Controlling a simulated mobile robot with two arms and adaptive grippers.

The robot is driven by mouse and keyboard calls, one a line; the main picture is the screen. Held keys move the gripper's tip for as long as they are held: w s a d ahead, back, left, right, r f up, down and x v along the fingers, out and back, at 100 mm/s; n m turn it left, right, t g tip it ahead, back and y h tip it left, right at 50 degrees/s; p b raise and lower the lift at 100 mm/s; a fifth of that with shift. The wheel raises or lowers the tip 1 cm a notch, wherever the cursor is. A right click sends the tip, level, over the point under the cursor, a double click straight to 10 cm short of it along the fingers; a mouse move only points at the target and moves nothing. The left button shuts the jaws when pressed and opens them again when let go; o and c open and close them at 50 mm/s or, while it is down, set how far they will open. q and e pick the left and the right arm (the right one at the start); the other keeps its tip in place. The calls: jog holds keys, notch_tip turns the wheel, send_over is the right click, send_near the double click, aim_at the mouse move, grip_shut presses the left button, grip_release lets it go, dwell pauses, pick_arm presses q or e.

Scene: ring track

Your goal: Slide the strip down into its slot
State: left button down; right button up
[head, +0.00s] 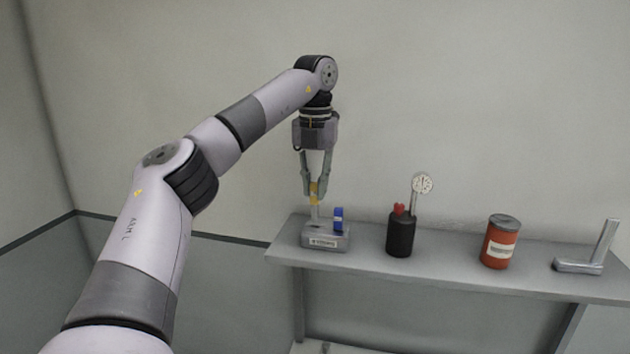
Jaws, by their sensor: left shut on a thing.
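A pale strip with a yellow band (314,192) hangs upright between the fingers of my left gripper (314,190), which is shut on it. A grey block (326,238) with a white label stands below it at the left end of the shelf. The strip's lower part is just above or at the dark slot (316,226) in the block's top; I cannot tell whether it has entered. A blue piece (338,219) stands upright in the right part of the same block. My right gripper is not in view.
On the grey shelf (455,262), to the right of the block, stand a black cup (400,236) holding a red-topped item and a round dial on a stem (422,185), an orange can (500,244) and a grey L-shaped piece (590,262). A wall stands close behind.

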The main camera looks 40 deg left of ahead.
aim_at(315, 204)
pick_arm(q)
jog(key=shift+d, duration=0.1)
dwell(0.6)
jog(key=shift+p, duration=0.85)
dwell(0.9)
jog(key=shift+f+b, duration=1.55)
jog(key=shift+f, duration=1.05)
jog(key=c, duration=1.5)
grip_release()
jog(key=shift+o, duration=0.2)
jog(key=shift+r, duration=0.1)
notch_tip(315, 204, up, 12)
jog(key=shift+f, duration=0.1)
